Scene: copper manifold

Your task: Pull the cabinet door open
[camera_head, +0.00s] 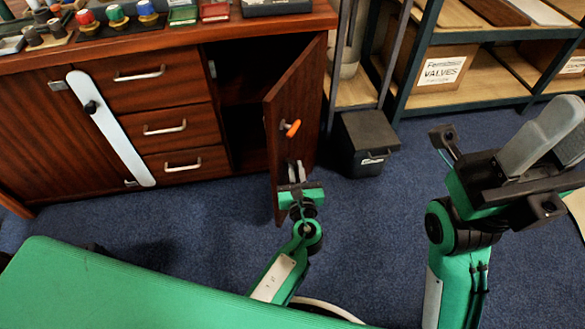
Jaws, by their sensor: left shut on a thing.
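The dark red wooden cabinet door (292,95) stands partly open, swung out from its right side, with the dark cabinet inside showing to its left. An orange lever (290,128) sticks out from the door's face. My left gripper (296,170) is at the lower part of the door's face, below the orange lever, shut on the door's handle; the fingers mostly hide what is between them. My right gripper (555,140) is at the right, away from the door, its grey fingers raised; their gap is unclear.
Three drawers (165,122) with metal handles are left of the opening. A white strip (108,128) lies on the cabinet's left front. A black bin (365,143) stands on the floor right of the door. A shelf rack (480,37) is behind. Blue carpet (215,215) is clear in front.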

